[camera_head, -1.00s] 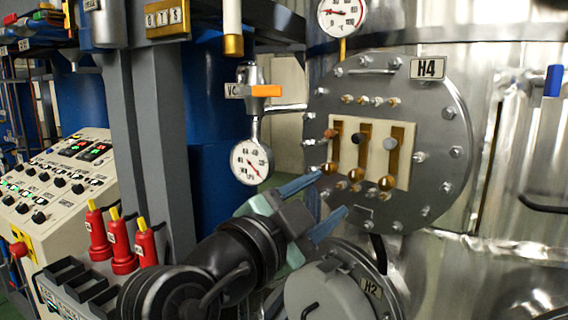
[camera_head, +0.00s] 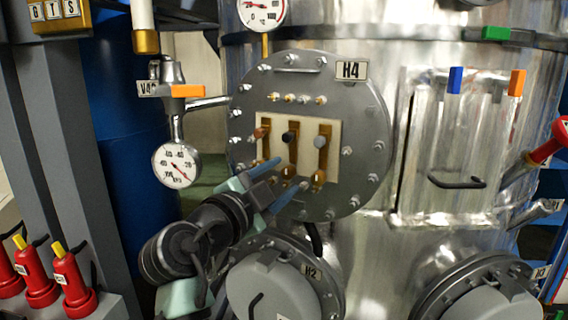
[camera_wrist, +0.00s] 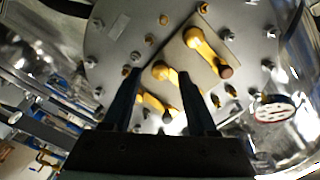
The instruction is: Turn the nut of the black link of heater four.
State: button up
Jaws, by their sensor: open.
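The round grey heater four flange (camera_head: 358,175), labelled H4, faces me with a cream plate (camera_head: 305,150) and three upright gold links. The black-topped link (camera_head: 290,155) is the middle one, between a brown-topped link (camera_head: 264,138) and a grey-topped link (camera_head: 322,155). My gripper (camera_head: 294,172) is open in front of the links' lower ends. In the wrist view, the rounded gold nut end of the middle link (camera_wrist: 161,71) appears between the open fingertips of my gripper (camera_wrist: 160,69). My right finger partly covers that link. Contact cannot be told.
A gauge (camera_head: 176,165) and orange-handled valve (camera_head: 186,91) are left of the flange. The H2 cover (camera_head: 268,290) is below my gripper. A door with a black handle (camera_head: 456,182) is at right.

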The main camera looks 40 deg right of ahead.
jog(key=shift+x, duration=1.05)
jog(key=shift+a, duration=0.1)
grip_shut()
